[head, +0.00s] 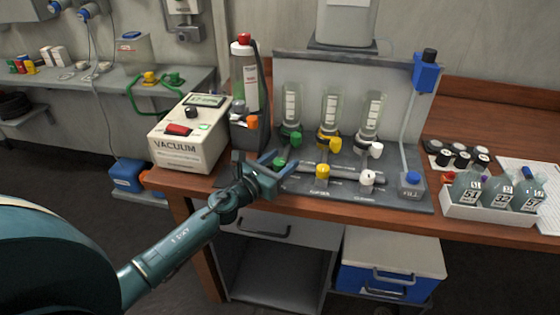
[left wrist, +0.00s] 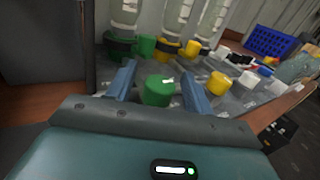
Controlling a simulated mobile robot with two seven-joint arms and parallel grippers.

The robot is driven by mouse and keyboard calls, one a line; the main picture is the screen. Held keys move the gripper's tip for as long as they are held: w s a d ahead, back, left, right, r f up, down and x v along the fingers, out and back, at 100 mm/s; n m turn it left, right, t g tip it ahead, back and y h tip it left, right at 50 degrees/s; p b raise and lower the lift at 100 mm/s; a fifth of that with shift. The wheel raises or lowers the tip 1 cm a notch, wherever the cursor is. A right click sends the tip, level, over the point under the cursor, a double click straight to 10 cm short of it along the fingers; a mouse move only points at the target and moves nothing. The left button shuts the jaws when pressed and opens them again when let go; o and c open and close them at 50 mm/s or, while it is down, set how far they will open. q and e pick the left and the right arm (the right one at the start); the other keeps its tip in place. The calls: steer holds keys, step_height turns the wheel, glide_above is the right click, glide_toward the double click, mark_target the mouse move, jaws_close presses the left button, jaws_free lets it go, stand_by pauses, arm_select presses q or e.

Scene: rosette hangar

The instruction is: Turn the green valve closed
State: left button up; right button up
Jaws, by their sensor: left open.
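The green valve knob (left wrist: 158,91) sits between the two open fingers of my left gripper (left wrist: 158,88) in the left wrist view. A small white mark shows on its top, and a gap shows beside each finger. In the head view the green knob (head: 280,162) is at the front left of the grey valve panel (head: 410,206), with the left gripper (head: 279,165) around it. Another green knob (head: 295,139) stands above and behind it, under the left glass tube (head: 291,105). My right gripper is out of view.
Yellow (head: 322,171) and white (head: 367,177) knobs stand to the right on the same panel. A vacuum box (head: 178,151) and a bottle in a holder (head: 245,90) stand to the left. A tray of small bottles (head: 485,213) is on the right. Open floor lies at lower left.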

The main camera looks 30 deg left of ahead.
arm_select(q)
steer(key=shift+c, duration=0.3)
